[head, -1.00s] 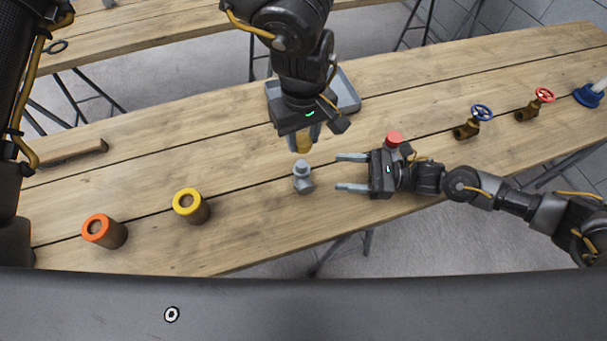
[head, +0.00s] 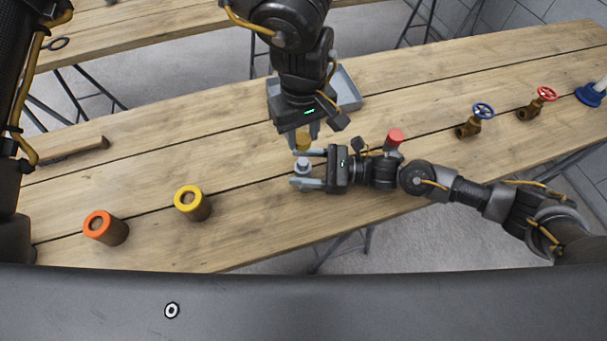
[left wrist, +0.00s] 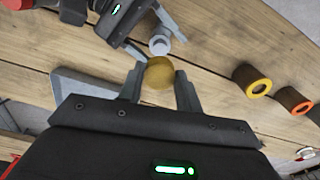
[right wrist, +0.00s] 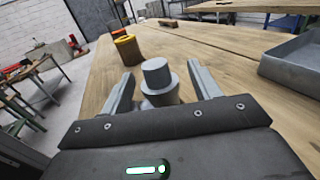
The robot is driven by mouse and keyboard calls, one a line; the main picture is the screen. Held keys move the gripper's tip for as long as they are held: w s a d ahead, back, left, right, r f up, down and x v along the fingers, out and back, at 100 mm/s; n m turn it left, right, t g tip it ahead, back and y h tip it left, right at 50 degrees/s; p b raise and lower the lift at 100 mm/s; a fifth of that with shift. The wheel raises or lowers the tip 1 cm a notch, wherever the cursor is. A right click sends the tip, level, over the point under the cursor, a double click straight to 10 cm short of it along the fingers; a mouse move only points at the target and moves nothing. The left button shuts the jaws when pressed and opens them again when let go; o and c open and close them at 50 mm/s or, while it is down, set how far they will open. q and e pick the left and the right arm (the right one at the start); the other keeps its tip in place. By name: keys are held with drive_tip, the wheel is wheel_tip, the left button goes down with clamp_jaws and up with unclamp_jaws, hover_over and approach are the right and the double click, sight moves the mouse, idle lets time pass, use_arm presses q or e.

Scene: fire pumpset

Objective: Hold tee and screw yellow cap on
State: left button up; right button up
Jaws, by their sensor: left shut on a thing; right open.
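The grey tee (head: 301,169) stands on the table, and it also shows in the right wrist view (right wrist: 157,76) with its round top up. My right gripper (head: 302,168) is open, with one finger on each side of the tee; contact cannot be told. My left gripper (head: 303,140) is shut on the yellow cap (head: 303,139), above and behind the tee. In the left wrist view the cap (left wrist: 158,78) sits between the fingertips, just short of the tee (left wrist: 160,43). The cap looks apart from the tee.
A yellow-topped cylinder (head: 192,203) and an orange-topped one (head: 105,228) stand at the left front. A grey tray (head: 347,88) lies behind my left gripper. A red-topped object (head: 395,137) stands behind my right arm. Blue (head: 482,111) and red (head: 546,94) valves are at the right.

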drive_tip(key=shift+w+a, duration=0.1)
drive_tip(key=shift+a, duration=0.8)
clamp_jaws()
use_arm(q)
drive_tip(key=shift+s+d+f, duration=0.1)
drive_tip(key=shift+s+f, duration=0.05)
drive_tip(key=shift+f, duration=2.3)
